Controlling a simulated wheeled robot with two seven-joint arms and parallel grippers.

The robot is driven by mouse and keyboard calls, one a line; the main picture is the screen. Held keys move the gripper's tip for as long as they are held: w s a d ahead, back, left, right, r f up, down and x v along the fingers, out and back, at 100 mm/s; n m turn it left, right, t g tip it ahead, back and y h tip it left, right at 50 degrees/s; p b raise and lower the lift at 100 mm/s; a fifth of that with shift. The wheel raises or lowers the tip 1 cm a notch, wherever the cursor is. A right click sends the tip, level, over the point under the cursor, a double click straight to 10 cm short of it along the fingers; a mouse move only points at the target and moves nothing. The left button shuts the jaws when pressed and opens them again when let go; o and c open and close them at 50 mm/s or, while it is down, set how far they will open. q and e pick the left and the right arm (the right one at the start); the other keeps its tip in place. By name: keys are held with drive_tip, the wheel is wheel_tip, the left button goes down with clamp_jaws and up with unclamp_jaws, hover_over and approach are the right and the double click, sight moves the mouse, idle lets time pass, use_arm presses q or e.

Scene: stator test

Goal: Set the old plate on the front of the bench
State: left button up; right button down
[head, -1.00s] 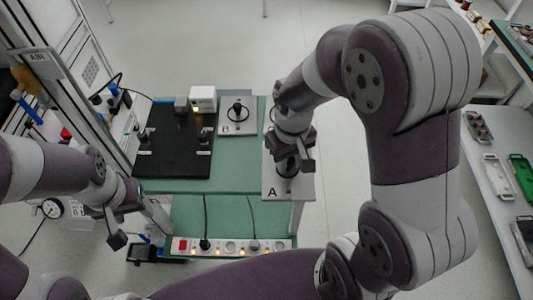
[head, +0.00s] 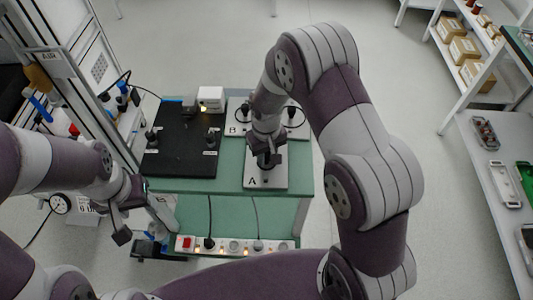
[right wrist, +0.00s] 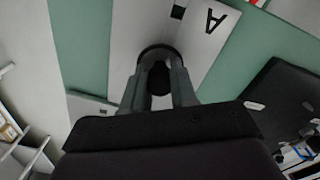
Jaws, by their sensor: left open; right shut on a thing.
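A pale grey plate marked A (head: 277,181) is over the front right part of the green bench (head: 200,186). My right gripper (head: 267,160) is shut on the dark upright knob (right wrist: 158,80) of this plate. The plate also shows in the right wrist view (right wrist: 196,48), beyond the fingers. I cannot tell whether it touches the bench or is just above it. A plate marked B (head: 234,117) lies behind, with a similar dark knob. My left gripper (head: 130,220) is open and empty, left of the bench's front.
A black board (head: 180,150) with small dark fittings covers the bench's left part. A white box with a lit lamp (head: 210,97) stands behind it. A power strip (head: 235,246) runs below the front edge. Shelves with trays (head: 504,184) stand at the right.

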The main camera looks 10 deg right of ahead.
drive_tip(key=c, duration=0.9)
unclamp_jaws()
drive_tip(key=shift+f, duration=0.15)
wheel_tip(320, 180, up, 12)
drive_tip(key=s+d, duration=0.2)
drive_tip(key=s, duration=0.2)
drive_tip(key=s+d+m+t, duration=0.1)
drive_tip(key=s, duration=0.4)
drive_tip(key=s+d+m, duration=0.1)
drive_tip(key=s+d, duration=0.1)
drive_tip(key=s, duration=0.3)
drive_tip(key=shift+d+r, duration=0.35)
drive_tip(key=shift+r, duration=0.05)
